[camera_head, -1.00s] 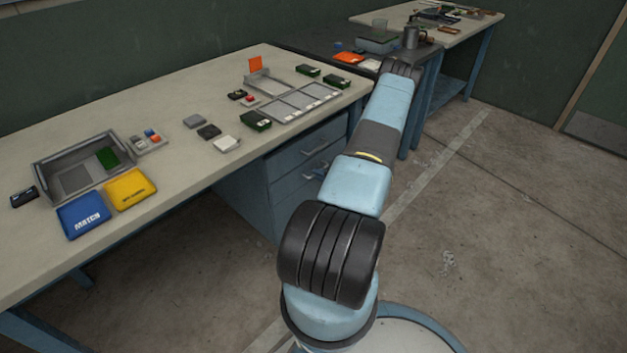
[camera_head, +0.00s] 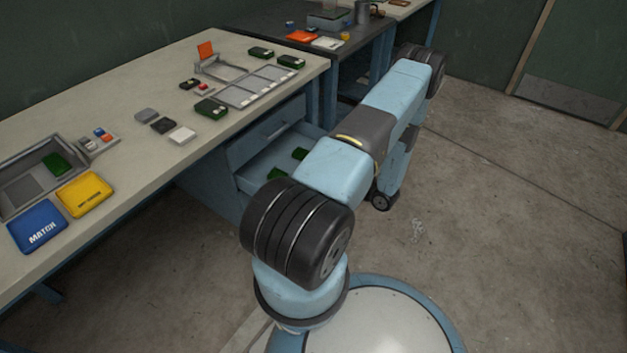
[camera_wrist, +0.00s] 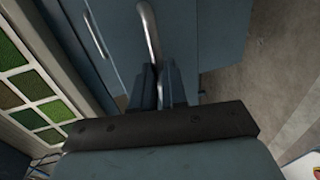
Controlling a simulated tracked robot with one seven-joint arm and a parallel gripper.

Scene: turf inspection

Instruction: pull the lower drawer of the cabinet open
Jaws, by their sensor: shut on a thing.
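The blue cabinet (camera_head: 215,185) stands under the long bench. Its lower drawer (camera_head: 262,163) is pulled out, so its inside shows, with green pieces (camera_head: 299,153) in it. My arm hides part of the drawer and its front in the head view. The upper drawer, with its handle (camera_head: 281,129), is closed. In the wrist view, my gripper (camera_wrist: 165,82) is shut on a curved metal handle (camera_wrist: 149,30) in front of a blue drawer front (camera_wrist: 208,35). In the head view my gripper is hidden behind my arm.
The bench top (camera_head: 130,115) holds a grey tray (camera_head: 15,198), blue (camera_head: 37,226) and yellow (camera_head: 84,194) pads, and a sample frame (camera_head: 255,86). A dark table (camera_head: 345,50) stands behind. The concrete floor (camera_head: 480,220) at right is open.

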